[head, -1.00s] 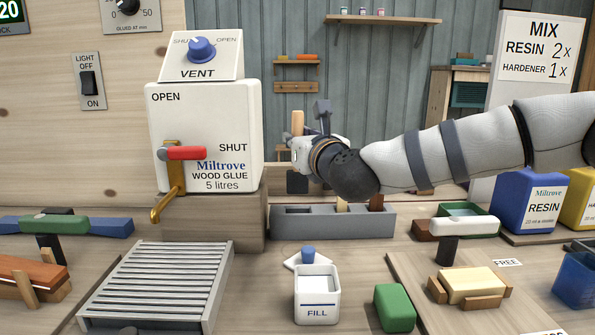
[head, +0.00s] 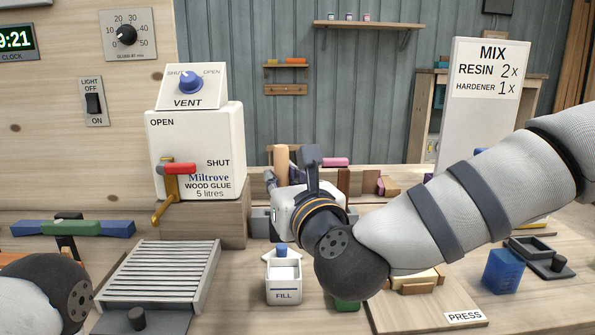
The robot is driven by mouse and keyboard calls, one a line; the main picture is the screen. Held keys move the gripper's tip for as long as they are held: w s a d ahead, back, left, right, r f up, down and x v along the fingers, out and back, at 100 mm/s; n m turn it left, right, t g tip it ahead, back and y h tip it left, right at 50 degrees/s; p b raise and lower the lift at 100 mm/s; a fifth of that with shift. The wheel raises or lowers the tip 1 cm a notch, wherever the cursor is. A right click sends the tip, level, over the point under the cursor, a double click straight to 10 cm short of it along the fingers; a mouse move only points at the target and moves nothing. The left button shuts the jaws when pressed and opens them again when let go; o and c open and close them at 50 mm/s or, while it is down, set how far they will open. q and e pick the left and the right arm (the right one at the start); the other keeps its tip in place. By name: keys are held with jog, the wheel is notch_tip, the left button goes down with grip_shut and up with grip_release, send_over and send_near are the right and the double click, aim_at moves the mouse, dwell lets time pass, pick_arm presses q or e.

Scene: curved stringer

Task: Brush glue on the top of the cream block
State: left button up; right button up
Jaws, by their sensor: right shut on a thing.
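The cream block (head: 427,276) sits on a light wooden board at the lower right, partly hidden behind my right forearm. Small wooden pieces are beside it. My right gripper (head: 284,212) is shut on a brush, whose light wooden handle (head: 282,162) points up. The brush's lower end is hidden by the gripper. The white wood glue tank (head: 190,140) with a red lever and brass spout stands at the left. Part of my left arm shows at the lower left, its gripper out of view.
A slatted metal rack (head: 160,270) lies left of the pot. A green block (head: 347,305) is mostly hidden by my right arm. A grey tray behind the gripper is largely covered.

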notch_tip(320, 180, down, 7)
jog(key=shift+w+f+b, duration=0.1)
jog(key=shift+b, duration=0.9)
pick_arm(q)
jog(key=s+f+g+b, duration=0.1)
jog(key=s+f, duration=0.3)
jog(key=shift+s+f+g, duration=0.15)
jog(key=shift+s+g, duration=0.05)
jog(key=shift+g, duration=0.2)
pick_arm(e)
jog(key=shift+f, duration=1.9)
pick_arm(q)
jog(key=shift+s+f+b, duration=0.25)
jog(key=shift+f+b, duration=0.05)
jog(key=shift+b, duration=0.15)
pick_arm(e)
jog(key=shift+f, duration=0.6)
jog(key=shift+r+p, duration=2.2)
jog(key=shift+r, duration=3.4)
pick_arm(q)
jog(key=w+r+t, duration=0.2)
jog(key=w+r, duration=0.3)
jog(key=shift+w+r, duration=0.25)
pick_arm(e)
jog(key=shift+f, duration=0.1)
